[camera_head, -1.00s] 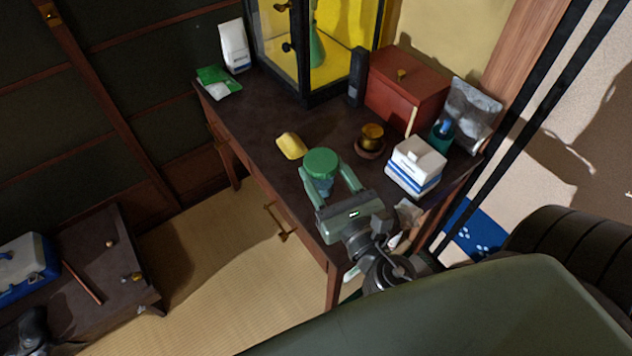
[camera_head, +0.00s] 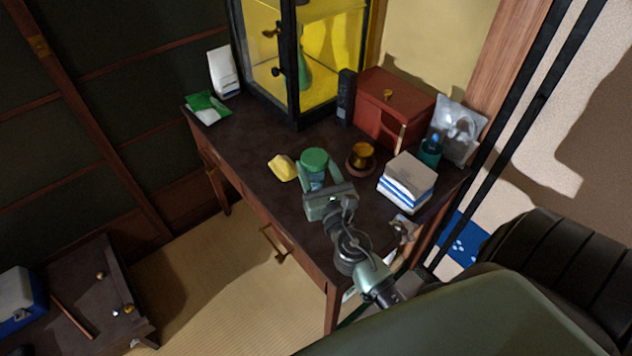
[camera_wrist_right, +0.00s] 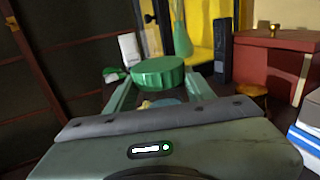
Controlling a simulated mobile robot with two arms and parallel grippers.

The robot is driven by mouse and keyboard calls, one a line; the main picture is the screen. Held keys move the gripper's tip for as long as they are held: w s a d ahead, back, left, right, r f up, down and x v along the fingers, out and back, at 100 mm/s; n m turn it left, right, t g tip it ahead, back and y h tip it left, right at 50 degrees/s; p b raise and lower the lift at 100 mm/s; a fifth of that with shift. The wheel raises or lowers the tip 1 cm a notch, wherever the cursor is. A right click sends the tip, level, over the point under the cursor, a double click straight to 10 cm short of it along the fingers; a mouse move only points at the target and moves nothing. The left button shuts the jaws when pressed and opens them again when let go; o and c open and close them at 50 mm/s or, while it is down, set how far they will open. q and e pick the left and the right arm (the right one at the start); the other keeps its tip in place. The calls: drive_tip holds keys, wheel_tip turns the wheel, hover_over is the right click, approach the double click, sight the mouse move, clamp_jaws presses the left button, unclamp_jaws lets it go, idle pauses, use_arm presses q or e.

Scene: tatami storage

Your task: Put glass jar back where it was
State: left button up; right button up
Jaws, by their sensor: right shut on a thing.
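The glass jar has a green lid (camera_head: 314,160) and a bluish clear body (camera_head: 315,180). My right gripper (camera_head: 315,182) is shut on it, with one finger on each side below the lid. The jar is over the near part of the dark desk (camera_head: 250,140), right of a yellow block. I cannot tell whether its base touches the desktop. In the right wrist view the green lid (camera_wrist_right: 158,72) sits between the fingers, and most of the jar body is hidden by the gripper. My left gripper is not in view.
Near the jar are the yellow block (camera_head: 282,167), an amber pot (camera_head: 361,154) on a round base and a blue-white stack (camera_head: 405,187). A red chest (camera_head: 400,97), teal cup (camera_head: 431,153) and glass cabinet (camera_head: 293,60) stand behind. The desk's left middle is clear.

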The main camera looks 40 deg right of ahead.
sight(317, 187)
wheel_tip(317, 187, down, 7)
drive_tip(key=b, duration=0.3)
drive_tip(key=shift+b, duration=0.4)
drive_tip(key=shift+r, duration=0.1)
drive_tip(key=o, duration=1.5)
drive_tip(key=shift+f, duration=0.2)
